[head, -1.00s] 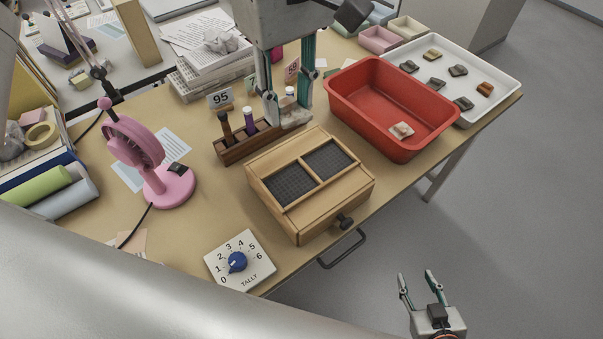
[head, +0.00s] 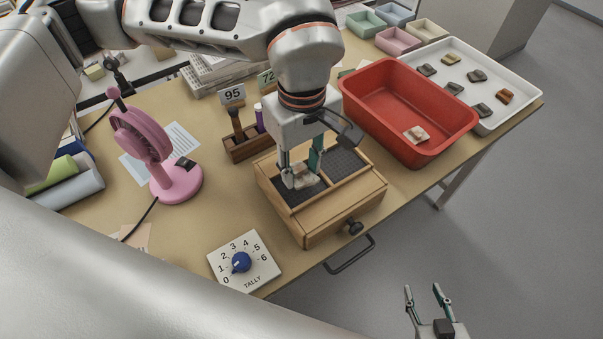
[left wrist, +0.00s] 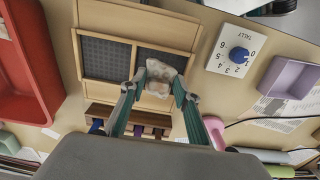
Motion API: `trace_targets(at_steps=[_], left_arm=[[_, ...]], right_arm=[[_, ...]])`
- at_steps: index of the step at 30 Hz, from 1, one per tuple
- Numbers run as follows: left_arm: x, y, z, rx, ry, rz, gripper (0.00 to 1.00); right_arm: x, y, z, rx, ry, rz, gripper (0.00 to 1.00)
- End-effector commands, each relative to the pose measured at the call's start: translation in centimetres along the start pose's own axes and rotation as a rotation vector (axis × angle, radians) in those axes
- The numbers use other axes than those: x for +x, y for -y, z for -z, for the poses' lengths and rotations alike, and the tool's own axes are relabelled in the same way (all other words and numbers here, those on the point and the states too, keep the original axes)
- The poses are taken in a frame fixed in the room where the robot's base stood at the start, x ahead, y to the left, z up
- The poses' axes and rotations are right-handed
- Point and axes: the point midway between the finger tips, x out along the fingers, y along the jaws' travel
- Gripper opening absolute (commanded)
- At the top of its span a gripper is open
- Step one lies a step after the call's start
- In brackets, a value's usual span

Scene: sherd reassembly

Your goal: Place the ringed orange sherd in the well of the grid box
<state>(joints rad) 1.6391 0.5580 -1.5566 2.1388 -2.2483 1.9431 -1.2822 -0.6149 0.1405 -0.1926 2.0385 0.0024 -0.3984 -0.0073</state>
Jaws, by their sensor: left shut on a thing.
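My left gripper (head: 302,180) is shut on a pale, cream-and-pinkish sherd (left wrist: 159,78), seen clearly in the left wrist view. No ring mark can be made out on it. It is at the left grid well (head: 283,190) of the wooden grid box (head: 320,225); whether it touches the grid is unclear. The right well (head: 347,161) looks empty. An orange-brown sherd (head: 504,96) lies in the white tray (head: 527,100) at the back right. My right gripper (head: 424,298) is open and empty, off the table at the bottom.
A red bin (head: 385,118) holding one pale sherd (head: 416,134) stands right of the box. Several sherds lie in the tray. A bottle rack (head: 240,148) is behind the box, a pink fan (head: 176,182) left, and a tally dial (head: 243,262) in front.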

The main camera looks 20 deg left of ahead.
Motion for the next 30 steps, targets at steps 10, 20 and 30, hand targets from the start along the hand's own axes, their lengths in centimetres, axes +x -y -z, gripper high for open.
trace_targets(at_steps=[10, 20, 30], left_arm=[[2.9, 0.0, 0.0, 0.000, 0.000, 0.001, 0.10], [3.2, 0.0, -0.1, 0.001, 0.001, 0.001, 0.48], [3.1, 0.0, -0.1, 0.000, 0.000, 0.001, 0.48]], right_arm=[[0.0, 0.3, -0.9, -0.003, 0.015, 0.004, 0.40], [-0.1, 0.4, -1.0, -0.003, 0.015, 0.005, 0.40], [-0.1, 0.3, -0.9, -0.003, 0.013, 0.004, 0.40]])
